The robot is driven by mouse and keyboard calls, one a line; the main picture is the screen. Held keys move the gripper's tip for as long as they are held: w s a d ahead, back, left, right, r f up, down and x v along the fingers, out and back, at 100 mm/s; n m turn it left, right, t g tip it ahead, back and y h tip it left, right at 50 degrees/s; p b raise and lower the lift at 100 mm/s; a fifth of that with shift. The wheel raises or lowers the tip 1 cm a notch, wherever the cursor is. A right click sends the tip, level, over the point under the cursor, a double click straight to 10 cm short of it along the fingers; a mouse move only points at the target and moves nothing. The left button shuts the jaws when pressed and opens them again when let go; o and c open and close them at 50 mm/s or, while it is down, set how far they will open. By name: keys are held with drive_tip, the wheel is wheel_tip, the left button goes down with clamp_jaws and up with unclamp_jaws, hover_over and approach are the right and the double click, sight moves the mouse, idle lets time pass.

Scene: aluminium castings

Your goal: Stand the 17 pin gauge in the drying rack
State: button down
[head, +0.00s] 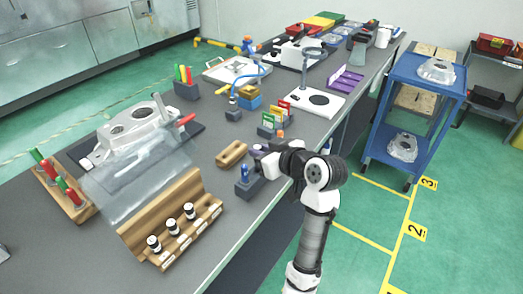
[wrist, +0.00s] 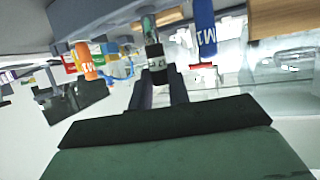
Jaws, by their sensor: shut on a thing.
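My gripper (wrist: 158,92) is shut on a dark cylindrical gauge (wrist: 154,62) with a pale printed band and a greenish end. The print is too blurred to read fully. In the head view my gripper (head: 262,162) is over the near edge of the bench, close to a dark block (head: 249,187) holding a blue-handled piece (head: 245,171). The held gauge is not clear there. A wooden rack (head: 150,232) holds three black gauges with white bands (head: 172,227), upright in a row, with labels along its front. I cannot tell which holder is the drying rack.
A wooden block with a slot (head: 232,154) lies left of my gripper. A casting (head: 134,128) and a clear sheet (head: 138,178) are behind the wooden rack. Coloured-handled pieces (head: 271,122) stand beyond my gripper. A blue cart (head: 412,100) stands right of the bench.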

drive_tip(key=shift+f+b, duration=1.65)
drive_tip(key=shift+f, duration=0.65)
drive_tip(key=c, duration=1.3)
unclamp_jaws()
drive_tip(key=shift+o, duration=0.2)
drive_tip(key=b+v, duration=0.1)
drive_tip(key=v, duration=1.2)
drive_tip(key=shift+s+d+r+b, duration=0.2)
drive_tip(key=shift+s+r+b, duration=0.05)
drive_tip(key=shift+b, duration=0.1)
